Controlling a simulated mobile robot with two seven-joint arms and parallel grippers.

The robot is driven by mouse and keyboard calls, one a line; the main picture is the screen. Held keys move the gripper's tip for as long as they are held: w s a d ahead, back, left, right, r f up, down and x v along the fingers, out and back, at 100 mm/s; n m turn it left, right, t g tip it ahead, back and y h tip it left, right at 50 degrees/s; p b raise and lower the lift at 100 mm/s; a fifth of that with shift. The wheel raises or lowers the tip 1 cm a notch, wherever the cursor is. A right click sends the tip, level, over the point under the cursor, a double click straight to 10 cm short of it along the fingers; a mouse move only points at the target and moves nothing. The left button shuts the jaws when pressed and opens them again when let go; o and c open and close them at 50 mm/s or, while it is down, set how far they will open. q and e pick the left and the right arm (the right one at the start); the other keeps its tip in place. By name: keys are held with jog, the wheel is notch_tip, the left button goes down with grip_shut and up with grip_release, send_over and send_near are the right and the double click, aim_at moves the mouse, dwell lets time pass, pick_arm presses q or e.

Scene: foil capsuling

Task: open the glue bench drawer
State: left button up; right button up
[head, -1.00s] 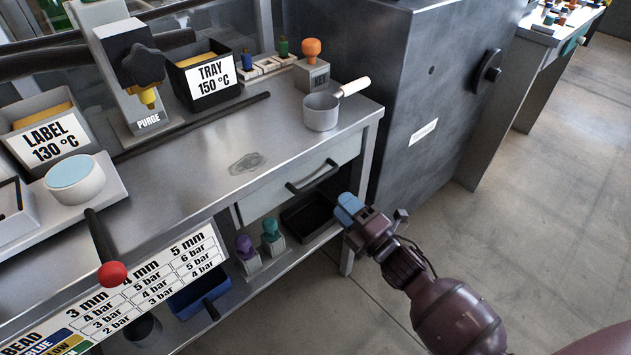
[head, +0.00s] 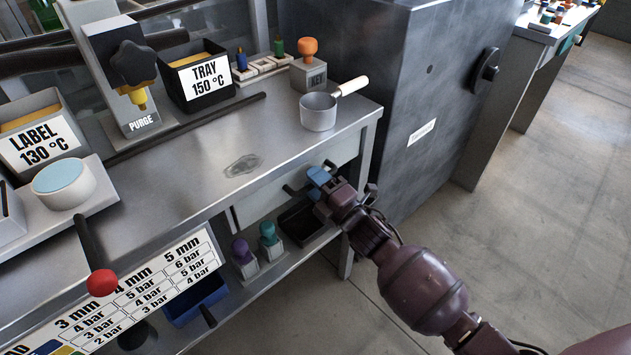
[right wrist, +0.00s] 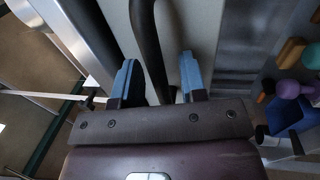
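The glue bench drawer (head: 262,203) is a light grey front under the right end of the steel worktop and looks closed. Its dark bar handle (head: 290,190) is partly hidden behind my right gripper (head: 318,178). In the right wrist view the handle (right wrist: 147,45) runs between the two blue fingers of my right gripper (right wrist: 158,78). The fingers are open, with a gap on both sides of the bar. My left gripper is not in view.
A grey saucepan (head: 318,112) stands on the worktop (head: 215,160) above the drawer. Below are a black bin (head: 300,222) and purple and teal knobbed stamps (head: 242,252). A dark metal cabinet (head: 400,120) stands to the right. The floor (head: 540,200) at right is clear.

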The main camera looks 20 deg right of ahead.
grip_shut()
jog(key=shift+s, duration=0.1)
pick_arm(q)
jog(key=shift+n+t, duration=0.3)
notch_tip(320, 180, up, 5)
jog(key=p, duration=0.6)
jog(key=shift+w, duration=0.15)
pick_arm(e)
jog(key=r+v, duration=0.2)
jog(key=v, duration=1.1)
jog(key=s+r+v, duration=0.1)
jog(key=r+v, duration=0.2)
jog(key=v, duration=1)
jog(key=shift+d, duration=0.2)
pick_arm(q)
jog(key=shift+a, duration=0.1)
pick_arm(e)
grip_release()
